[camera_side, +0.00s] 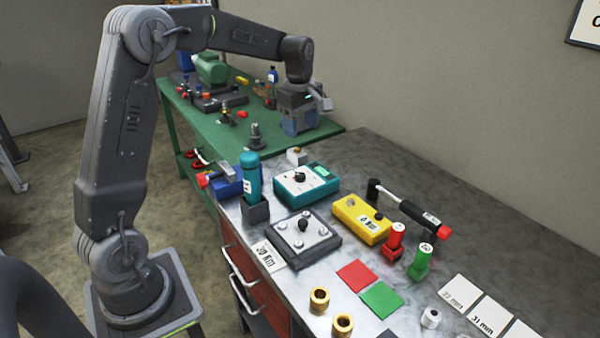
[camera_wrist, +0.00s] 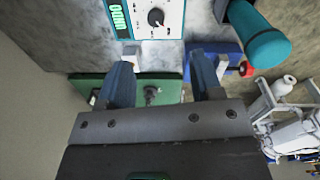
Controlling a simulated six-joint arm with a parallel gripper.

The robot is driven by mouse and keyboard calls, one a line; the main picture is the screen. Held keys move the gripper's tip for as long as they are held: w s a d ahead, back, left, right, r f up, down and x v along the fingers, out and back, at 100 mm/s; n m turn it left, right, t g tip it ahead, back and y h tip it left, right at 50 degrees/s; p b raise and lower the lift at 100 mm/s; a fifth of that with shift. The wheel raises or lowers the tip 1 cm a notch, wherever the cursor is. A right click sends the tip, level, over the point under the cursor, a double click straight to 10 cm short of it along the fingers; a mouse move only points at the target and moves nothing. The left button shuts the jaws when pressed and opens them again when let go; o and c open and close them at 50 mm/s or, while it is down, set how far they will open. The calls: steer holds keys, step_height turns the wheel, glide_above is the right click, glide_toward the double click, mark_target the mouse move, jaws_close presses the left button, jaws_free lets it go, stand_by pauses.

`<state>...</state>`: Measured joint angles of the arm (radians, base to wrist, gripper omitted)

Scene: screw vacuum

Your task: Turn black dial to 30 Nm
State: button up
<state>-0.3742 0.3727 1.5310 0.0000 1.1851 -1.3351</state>
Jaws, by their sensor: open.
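A teal box (camera_side: 318,190) with a white panel stands at the back of the grey table. A small dark dial (camera_side: 293,173) sits on its panel. In the wrist view the box's dial (camera_wrist: 156,17) and green display (camera_wrist: 117,18) show at the top edge; the display is unreadable. A yellow box (camera_side: 350,208) carries a black knob (camera_side: 379,215) and a label, perhaps "0 Nm". A card (camera_side: 268,257) on the table seems to read "30 Nm". My gripper (camera_side: 301,128) is open and empty above the green bench, behind the teal box; its fingers (camera_wrist: 163,80) are apart.
A dark plate (camera_side: 322,250) with a black centre knob lies in front of the teal box. A teal cylinder (camera_side: 252,178) stands in a holder at its left. A dark bar tool (camera_side: 405,208), red and green holders and coloured squares lie rightward. The green bench (camera_side: 200,128) holds several parts.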

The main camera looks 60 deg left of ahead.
mark_target(300, 174)
steer(key=a+f, duration=0.1)
steer(key=f, duration=0.4)
steer(key=w+a+f+n, duration=0.1)
steer(key=f, duration=0.5)
steer(key=w+a+f+n, duration=0.1)
steer(key=f, duration=0.4)
steer(key=shift+f+g, duration=0.3)
steer(key=c, duration=0.9)
